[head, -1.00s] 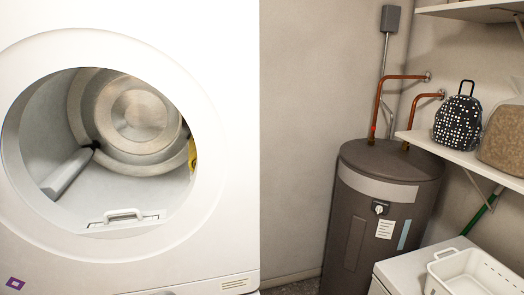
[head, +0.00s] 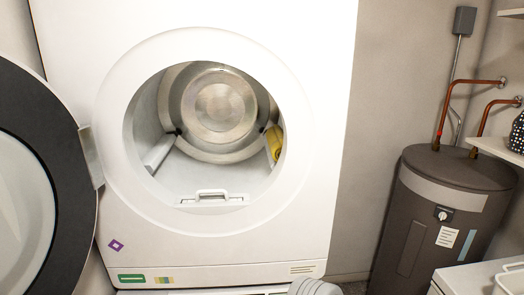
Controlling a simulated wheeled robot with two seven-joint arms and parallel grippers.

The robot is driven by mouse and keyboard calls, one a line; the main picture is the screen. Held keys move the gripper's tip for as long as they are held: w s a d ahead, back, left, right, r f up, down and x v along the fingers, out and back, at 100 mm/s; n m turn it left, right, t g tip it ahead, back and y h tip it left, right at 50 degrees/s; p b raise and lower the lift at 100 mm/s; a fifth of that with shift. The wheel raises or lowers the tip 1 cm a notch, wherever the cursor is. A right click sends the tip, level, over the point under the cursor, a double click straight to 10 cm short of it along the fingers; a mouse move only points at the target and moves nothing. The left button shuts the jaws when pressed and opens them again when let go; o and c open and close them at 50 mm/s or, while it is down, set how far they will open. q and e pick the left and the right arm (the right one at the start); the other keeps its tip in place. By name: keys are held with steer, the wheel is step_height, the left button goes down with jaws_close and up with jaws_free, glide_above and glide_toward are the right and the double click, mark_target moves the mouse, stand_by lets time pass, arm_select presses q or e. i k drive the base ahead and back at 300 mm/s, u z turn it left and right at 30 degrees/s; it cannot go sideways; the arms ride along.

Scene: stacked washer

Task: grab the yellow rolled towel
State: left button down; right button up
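The yellow rolled towel (head: 275,141) lies inside the drum at its right side, partly hidden by the rim of the round opening. The white dryer (head: 335,150) has its round door (head: 45,190) swung open to the left. Neither gripper's fingers show in the head view. A light grey ribbed part at the bottom edge may be part of my arm, but I cannot tell.
The open door stands left of the opening. A dark grey water heater (head: 452,205) with copper pipes stands at the right. A white surface with a white basket (head: 508,278) is at the lower right corner. The space before the opening looks clear.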

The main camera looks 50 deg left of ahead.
mark_target(274, 133)
steer(key=k, duration=0.6)
steer(key=u, duration=1.5)
steer(key=i, duration=0.45)
steer(key=z, duration=0.05)
